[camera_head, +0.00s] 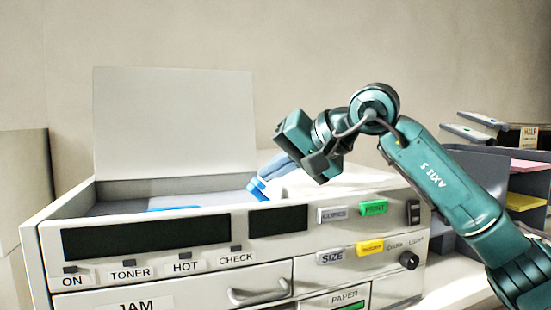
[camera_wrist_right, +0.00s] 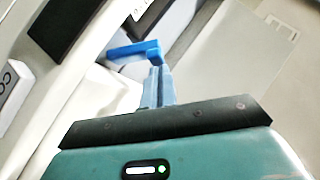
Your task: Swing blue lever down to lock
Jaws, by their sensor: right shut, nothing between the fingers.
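The blue lever (camera_head: 257,187) is at the open top of a white copier (camera_head: 190,268), toward its right side. In the right wrist view the blue lever (camera_wrist_right: 133,51) is a bent bar just beyond my fingertips. My right gripper (camera_head: 270,171) reaches down from the upper right, beside the lever. Its grey-blue fingers are shut with nothing between them. In the wrist view the right gripper (camera_wrist_right: 158,75) overlaps the lever's right end, and I cannot tell if they touch. The lever's base is partly hidden. My left gripper is not in view.
The copier's raised lid (camera_head: 172,122) stands behind the opening. A flat blue piece (camera_head: 172,208) shows inside at left. The front panel has a green print button (camera_head: 374,208) and a drawer handle (camera_head: 258,292). A shelf rack (camera_head: 526,165) stands at right.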

